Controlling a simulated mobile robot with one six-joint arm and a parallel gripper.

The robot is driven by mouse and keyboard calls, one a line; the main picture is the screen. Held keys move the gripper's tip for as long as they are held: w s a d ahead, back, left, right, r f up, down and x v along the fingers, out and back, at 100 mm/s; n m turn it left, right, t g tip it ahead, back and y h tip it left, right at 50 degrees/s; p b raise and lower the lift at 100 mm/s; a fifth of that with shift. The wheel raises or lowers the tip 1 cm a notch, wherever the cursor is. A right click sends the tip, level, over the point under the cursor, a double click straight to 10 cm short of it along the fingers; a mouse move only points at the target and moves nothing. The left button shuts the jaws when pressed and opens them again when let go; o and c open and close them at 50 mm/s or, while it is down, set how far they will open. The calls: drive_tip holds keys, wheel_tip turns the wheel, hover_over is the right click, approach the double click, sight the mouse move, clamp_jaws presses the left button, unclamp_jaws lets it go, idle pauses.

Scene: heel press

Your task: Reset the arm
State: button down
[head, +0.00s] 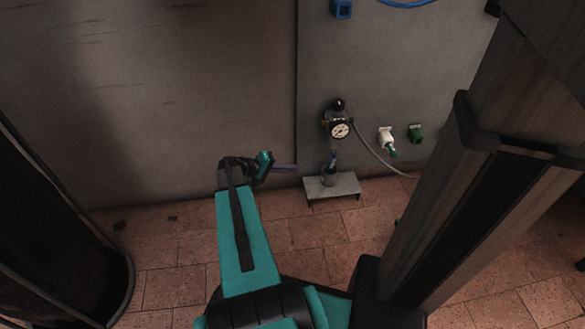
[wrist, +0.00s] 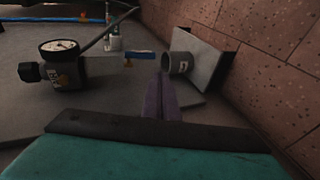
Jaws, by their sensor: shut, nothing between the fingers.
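My gripper (head: 293,168) is at the end of my teal arm, in front of the grey wall and left of the small metal stand. Its purple fingers also show in the wrist view (wrist: 160,85), close together with nothing between them. In the head view they point right, toward the stand, and are apart from the gauge. My arm reaches forward from the bottom of the head view.
A round gauge (head: 340,130) with a black knob is on the wall. Below it, a grey cup (wrist: 180,64) sits on the metal stand (head: 345,187). White (head: 386,137) and green (head: 416,133) fittings are to the right. A dark cylinder (head: 50,230) stands left. Tiled floor (head: 165,250) lies below.

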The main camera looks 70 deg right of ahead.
idle(0.3)
drive_tip(key=w+a+r+n+t+h+p, duration=0.1)
drive_tip(key=w+a+r+n+p, duration=0.15)
drive_tip(key=w+a+p, duration=0.35)
drive_tip(key=w+a+r+n+t+h+p, duration=0.1)
drive_tip(key=w+a+r+p, duration=0.15)
drive_tip(key=w, duration=0.45)
drive_tip(key=w+a+r+n+t+p, duration=0.1)
drive_tip(key=w+a+n+p, duration=0.1)
drive_tip(key=w+a+p, duration=0.45)
drive_tip(key=w+a+r+n+t+p, duration=0.15)
drive_tip(key=a+p, duration=0.25)
drive_tip(key=a, duration=0.6)
drive_tip(key=s+a+r+n+y+p, duration=0.1)
drive_tip(key=s+a+y+p, duration=0.2)
drive_tip(key=a, duration=1)
drive_tip(key=s+a+r+n+y+p, duration=0.1)
drive_tip(key=s+a+n+y+p, duration=0.1)
drive_tip(key=a+p, duration=0.5)
drive_tip(key=s+a+n+y+p, duration=0.1)
drive_tip(key=s+a+y+p, duration=0.3)
drive_tip(key=a, duration=1.5)
drive_tip(key=shift+s+a+r+t+y+p, duration=0.25)
drive_tip(key=shift+s+r+t+y+p, duration=0.15)
drive_tip(key=shift+s+y, duration=0.25)
